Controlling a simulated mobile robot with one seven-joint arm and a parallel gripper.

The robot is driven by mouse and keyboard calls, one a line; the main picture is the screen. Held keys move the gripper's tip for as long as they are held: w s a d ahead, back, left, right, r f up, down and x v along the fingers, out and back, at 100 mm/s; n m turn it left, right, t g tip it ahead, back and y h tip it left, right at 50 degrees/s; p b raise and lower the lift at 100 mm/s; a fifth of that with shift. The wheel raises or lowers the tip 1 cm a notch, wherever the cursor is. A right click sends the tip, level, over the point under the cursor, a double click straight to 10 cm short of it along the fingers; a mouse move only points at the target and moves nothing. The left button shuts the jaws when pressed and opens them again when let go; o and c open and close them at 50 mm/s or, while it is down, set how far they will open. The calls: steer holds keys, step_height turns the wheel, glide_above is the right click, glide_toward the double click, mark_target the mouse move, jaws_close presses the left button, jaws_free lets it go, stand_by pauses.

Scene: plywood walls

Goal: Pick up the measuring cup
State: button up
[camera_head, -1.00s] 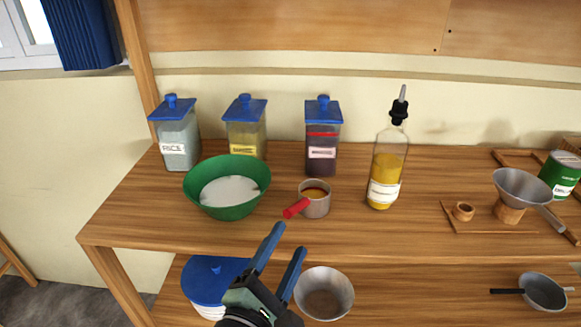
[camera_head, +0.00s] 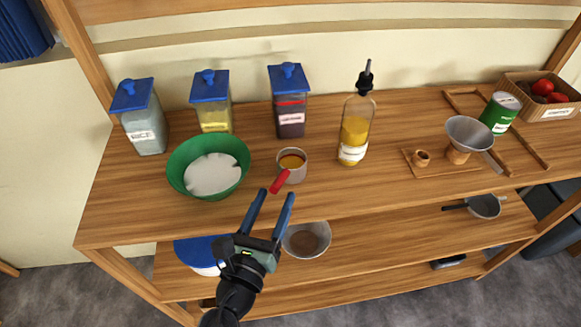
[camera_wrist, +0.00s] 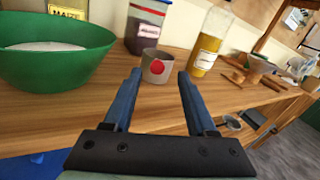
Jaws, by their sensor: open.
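The measuring cup (camera_head: 293,162) is a small grey cup with a red handle (camera_head: 280,181), standing upright on the upper shelf with something orange-yellow inside. Its handle points toward the front edge and my gripper. My gripper (camera_head: 275,200) is open and empty, just in front of the cup at the shelf's front edge. In the wrist view the cup (camera_wrist: 157,67) lies straight ahead between the two blue fingers, with the handle seen end-on as a red disc. The fingers appear apart from the cup.
A green bowl (camera_head: 178,185) of white contents stands left of the cup. An oil bottle (camera_head: 354,135) stands to its right, and a dark-filled jar (camera_head: 290,115) behind it. A metal bowl (camera_head: 307,240) sits on the lower shelf. The shelf (camera_head: 330,195) right of the cup's front is bare.

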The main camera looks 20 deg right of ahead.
mark_target(281, 176)
steer(key=shift+x, duration=3)
steer(key=shift+w+a+f, duration=0.1)
steer(key=shift+a, duration=0.05)
jaws_close()
